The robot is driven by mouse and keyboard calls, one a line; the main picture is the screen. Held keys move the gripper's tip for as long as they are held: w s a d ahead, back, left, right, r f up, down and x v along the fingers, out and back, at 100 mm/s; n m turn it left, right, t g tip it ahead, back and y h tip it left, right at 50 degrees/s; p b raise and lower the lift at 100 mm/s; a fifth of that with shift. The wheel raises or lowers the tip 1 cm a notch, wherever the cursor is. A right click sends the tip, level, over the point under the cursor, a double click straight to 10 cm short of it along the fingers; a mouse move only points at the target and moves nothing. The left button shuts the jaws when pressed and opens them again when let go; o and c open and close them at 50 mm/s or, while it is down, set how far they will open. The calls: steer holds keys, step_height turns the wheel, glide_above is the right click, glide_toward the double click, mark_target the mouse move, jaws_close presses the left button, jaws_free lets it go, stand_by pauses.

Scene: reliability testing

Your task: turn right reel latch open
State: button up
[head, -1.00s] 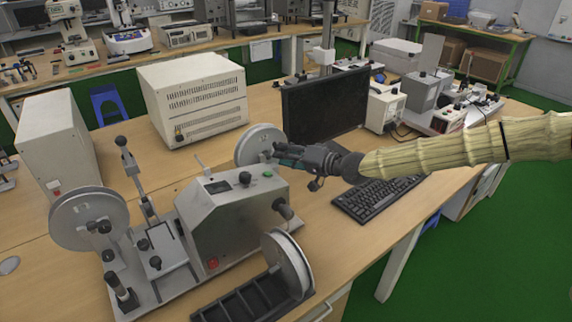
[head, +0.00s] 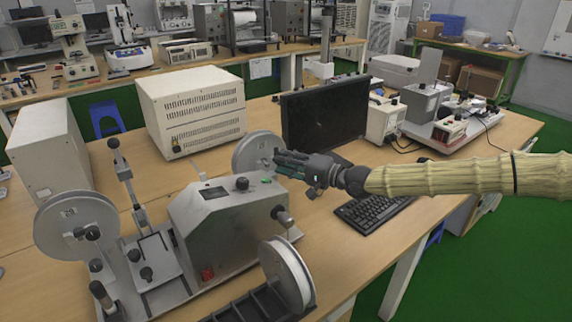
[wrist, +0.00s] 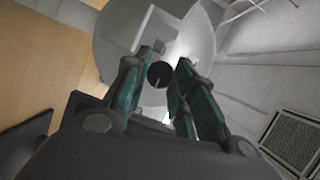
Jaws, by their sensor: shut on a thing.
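The right reel (head: 250,152) is a pale grey disc mounted upright at the far right of the grey reel machine (head: 225,235). In the wrist view the reel (wrist: 115,45) fills the upper middle. Its latch (wrist: 159,75) shows as a small dark round end at the hub, between the fingers. My gripper (head: 277,160) comes in from the right at the hub. In the wrist view my gripper (wrist: 167,68) has its teal-padded fingers on both sides of the latch, shut on it. The latch's angle is hard to tell, and fingers hide it in the head view.
A black monitor (head: 325,115) stands just behind my gripper, with a keyboard (head: 372,210) below my arm. A beige box (head: 190,105) stands behind.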

steer(key=o, duration=1)
steer(key=shift+o, duration=0.2)
steer(key=shift+r+p, duration=0.1)
steer(key=shift+p, duration=0.25)
steer(key=shift+s+a+r+n+t+h+p, duration=0.15)
steer(key=shift+n+t+h+p, duration=0.25)
steer(key=shift+n+h+p, duration=1.45)
steer(key=shift+s+a+n+t+h+p, duration=0.1)
steer(key=shift+n+t+h+p, duration=0.4)
steer(key=shift+n+p, duration=2.55)
steer(key=shift+s+a+r+n+t+h+p, duration=0.25)
steer(key=shift+n+h+p, duration=1.25)
steer(key=shift+p, duration=1.75)
